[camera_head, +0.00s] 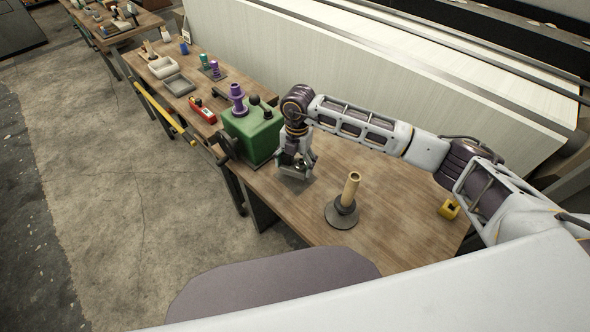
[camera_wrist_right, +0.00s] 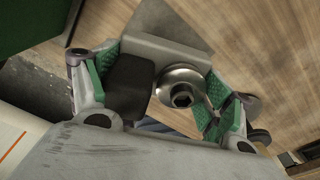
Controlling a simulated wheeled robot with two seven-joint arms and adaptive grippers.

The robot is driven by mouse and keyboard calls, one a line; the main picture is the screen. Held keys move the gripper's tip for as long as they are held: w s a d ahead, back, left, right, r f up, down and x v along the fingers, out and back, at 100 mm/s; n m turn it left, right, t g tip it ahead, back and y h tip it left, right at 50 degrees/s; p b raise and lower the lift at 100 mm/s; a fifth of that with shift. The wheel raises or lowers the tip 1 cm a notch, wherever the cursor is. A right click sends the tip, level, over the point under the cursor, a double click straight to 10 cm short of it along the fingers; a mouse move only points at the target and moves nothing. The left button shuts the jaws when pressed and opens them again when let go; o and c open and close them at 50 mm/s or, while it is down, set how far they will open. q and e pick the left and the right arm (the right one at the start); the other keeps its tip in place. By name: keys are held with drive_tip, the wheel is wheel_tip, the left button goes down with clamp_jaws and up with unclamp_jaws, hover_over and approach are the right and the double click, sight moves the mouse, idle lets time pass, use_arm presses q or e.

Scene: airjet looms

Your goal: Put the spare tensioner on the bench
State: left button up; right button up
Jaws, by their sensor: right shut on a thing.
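The spare tensioner, a grey plate with a round metal disc (camera_wrist_right: 182,88) and a dark block, sits between the green-padded fingers of my right gripper (camera_wrist_right: 165,92) in the right wrist view. My right gripper (camera_head: 296,160) is shut on it, pointing down over the wooden bench (camera_head: 390,225) in the head view. The tensioner is small and mostly hidden by the gripper there. I cannot tell whether it touches the bench top. The gripper is just right of a green box (camera_head: 250,132). My left gripper is in neither view.
A wooden-handled post on a dark round base (camera_head: 345,203) stands right of the gripper. A yellow item (camera_head: 449,208) lies near the bench's right end. A purple spool (camera_head: 237,98) tops the green box. A red item (camera_head: 202,110) and grey tray (camera_head: 179,85) lie farther left.

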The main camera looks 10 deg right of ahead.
sight(295, 169)
drive_tip(key=shift+f, duration=0.1)
drive_tip(key=shift+f+p, duration=0.3)
drive_tip(key=shift+f, duration=1.45)
drive_tip(key=shift+f, duration=0.15)
drive_tip(key=o, duration=1.5)
drive_tip(key=r, duration=0.4)
drive_tip(key=r+b, duration=0.1)
drive_tip(key=r, duration=0.3)
drive_tip(key=r+b, duration=0.1)
drive_tip(key=r, duration=0.3)
drive_tip(key=shift+w+d+r, duration=0.15)
drive_tip(key=shift+w+d, duration=0.2)
